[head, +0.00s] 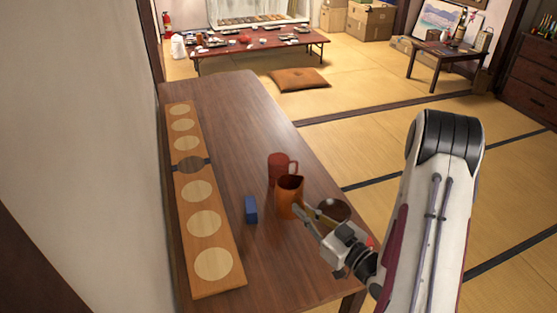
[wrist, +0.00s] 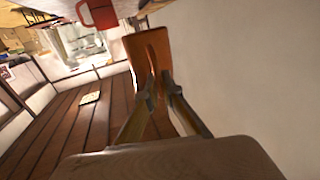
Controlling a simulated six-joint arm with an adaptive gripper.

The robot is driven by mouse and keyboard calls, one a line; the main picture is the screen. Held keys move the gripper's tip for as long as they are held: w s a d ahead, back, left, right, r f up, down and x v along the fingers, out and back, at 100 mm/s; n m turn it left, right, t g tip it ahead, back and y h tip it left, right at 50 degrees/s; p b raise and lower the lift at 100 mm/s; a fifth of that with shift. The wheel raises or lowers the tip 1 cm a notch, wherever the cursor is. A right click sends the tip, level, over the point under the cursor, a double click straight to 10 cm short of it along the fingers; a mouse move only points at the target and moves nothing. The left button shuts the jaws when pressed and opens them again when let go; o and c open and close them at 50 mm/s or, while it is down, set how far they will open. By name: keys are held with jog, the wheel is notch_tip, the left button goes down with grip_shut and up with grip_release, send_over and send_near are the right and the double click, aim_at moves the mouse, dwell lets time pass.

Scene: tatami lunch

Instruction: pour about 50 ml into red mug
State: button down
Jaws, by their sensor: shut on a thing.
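The red mug (head: 278,170) stands on the wooden table, just behind an orange-brown pitcher (head: 287,198) in the head view. It also shows at the top left of the wrist view (wrist: 103,13), its handle to the left. My gripper (head: 301,213) comes from the lower right and is shut on the pitcher, which also shows in the wrist view (wrist: 137,52). The fingers (wrist: 160,92) appear to be at its handle side. The pitcher looks near upright in the head view; I cannot tell whether it touches the table. The contents of both vessels are not visible.
A small blue block (head: 251,210) lies left of the pitcher. A long wooden board with pale round spots (head: 205,245) runs along the table's left side. A dark round object (head: 334,208) is partly behind my gripper at the table's right edge.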

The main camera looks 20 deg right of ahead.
aim_at(287, 189)
jog(key=w, duration=0.4)
jog(key=w+f, duration=0.1)
jog(key=w, duration=0.3)
jog(key=w+a, duration=0.1)
jog(key=w, duration=0.4)
jog(key=shift+a+f, duration=0.1)
jog(key=shift+f, duration=0.25)
jog(key=a+r+x, duration=0.1)
jog(key=r+x, duration=0.2)
jog(key=x, duration=0.9)
notch_tip(287, 189, down, 10)
jog(key=shift+d+m, duration=0.3)
jog(key=shift+m, duration=0.1)
jog(key=d+r+m+t+h, duration=0.1)
jog(key=d+m, duration=0.4)
jog(key=m, duration=0.8)
jog(key=shift+w+r+t, duration=0.4)
jog(key=shift+r+t, duration=0.3)
jog(key=shift+r, duration=0.7)
